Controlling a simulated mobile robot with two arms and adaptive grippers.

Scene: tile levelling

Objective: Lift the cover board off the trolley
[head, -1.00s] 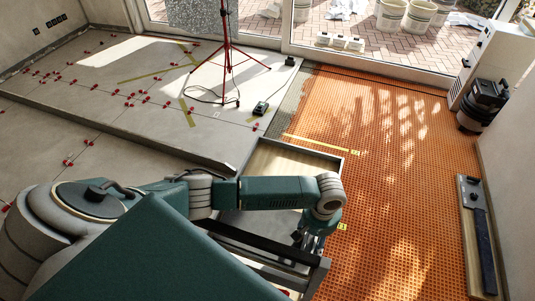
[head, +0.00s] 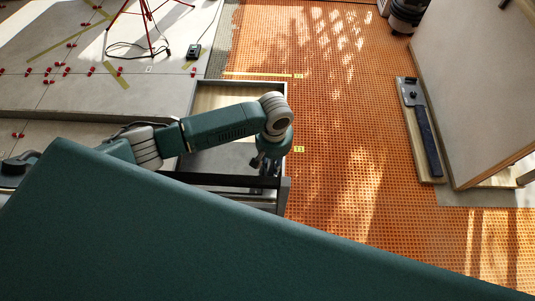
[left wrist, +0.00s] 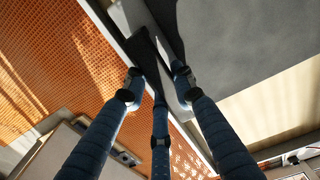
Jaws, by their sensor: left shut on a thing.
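A flat grey board (head: 215,160), apparently the cover board, lies in the low trolley (head: 286,105). Pale wood shows beyond its far edge. My left gripper (head: 264,163) points down at the trolley's right side. It is shut at the board's edge. The left wrist view shows its blue fingers (left wrist: 158,95) close to that edge, with the grey board (left wrist: 245,45) on the right and the pale wood (left wrist: 275,100) below it. The fingertip contact is partly in shadow. My arm hides the near part of the trolley. My right gripper is not in view.
Orange matting (head: 345,130) covers the floor right of the trolley and is clear beside it. A long board with a dark-handled tool (head: 422,130) lies by a pale panel (head: 480,90). Grey tiles with red clips (head: 60,68) and a red tripod (head: 148,25) are at left.

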